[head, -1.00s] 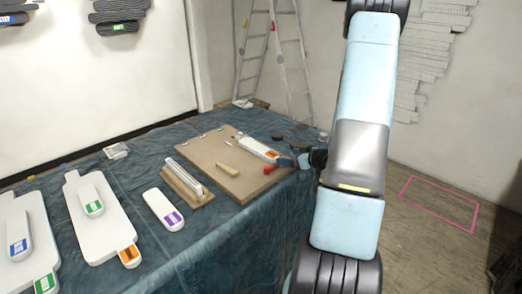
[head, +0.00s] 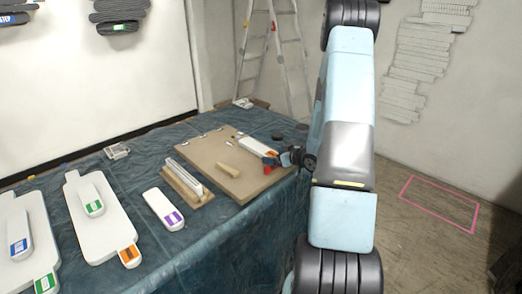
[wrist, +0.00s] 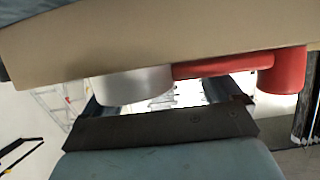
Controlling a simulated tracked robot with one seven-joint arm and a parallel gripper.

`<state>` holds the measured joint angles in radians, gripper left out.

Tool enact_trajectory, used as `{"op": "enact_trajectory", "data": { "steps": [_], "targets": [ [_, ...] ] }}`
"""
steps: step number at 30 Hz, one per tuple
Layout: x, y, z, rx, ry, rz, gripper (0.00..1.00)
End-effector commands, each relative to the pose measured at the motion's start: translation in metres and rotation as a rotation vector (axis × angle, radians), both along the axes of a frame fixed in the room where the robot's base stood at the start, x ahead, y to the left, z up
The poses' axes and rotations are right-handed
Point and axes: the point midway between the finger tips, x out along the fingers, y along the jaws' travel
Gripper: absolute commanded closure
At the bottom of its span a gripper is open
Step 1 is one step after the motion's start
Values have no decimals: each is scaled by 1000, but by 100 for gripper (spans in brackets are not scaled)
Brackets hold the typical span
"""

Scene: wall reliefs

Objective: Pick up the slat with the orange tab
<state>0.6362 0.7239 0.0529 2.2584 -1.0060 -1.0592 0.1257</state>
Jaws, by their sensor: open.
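The orange tab does not show clearly there. A larger white panel (head: 98,220) at front left also has an orange tab.
A small red object (head: 267,170) sits at the board's right edge, close to my gripper. A purple-tabbed slat (head: 163,208) lies left.

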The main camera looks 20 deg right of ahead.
Motion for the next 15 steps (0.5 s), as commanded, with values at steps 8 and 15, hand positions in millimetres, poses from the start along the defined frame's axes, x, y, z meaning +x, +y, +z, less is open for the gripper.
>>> {"op": "enact_trajectory", "data": {
  "steps": [8,15],
  "targets": [
    [0,0,0,0,0,-1,25],
    [-1,-1,0,0,0,-1,48]
  ]
}}
